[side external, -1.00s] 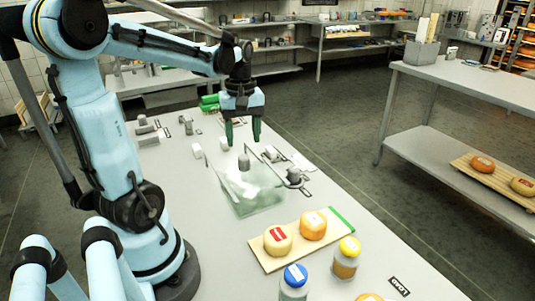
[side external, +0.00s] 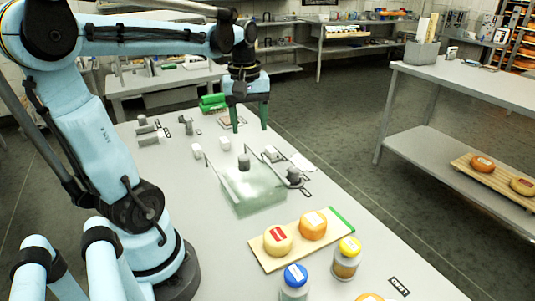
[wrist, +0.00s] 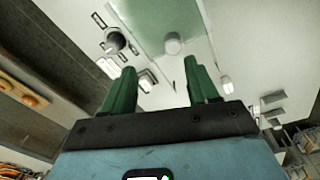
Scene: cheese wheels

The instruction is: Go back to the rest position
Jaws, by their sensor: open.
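My gripper (side external: 249,117) has green fingers set wide apart with nothing between them. It hangs above the far part of the grey table (side external: 330,205), fingers pointing down. In the wrist view the two fingers (wrist: 160,80) also stand apart and empty. A greenish glass box (side external: 252,192) with a grey knob (side external: 244,162) stands nearer than the gripper, apart from it. The knob also shows in the wrist view (wrist: 173,43). My arm stretches out from the left of the table.
A wooden board (side external: 292,250) with two cheese wheels lies at the table's near side. Jars with a yellow lid (side external: 349,246) and a blue lid (side external: 295,275) stand beside it. Small blocks and a green object (side external: 213,102) sit at the far end.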

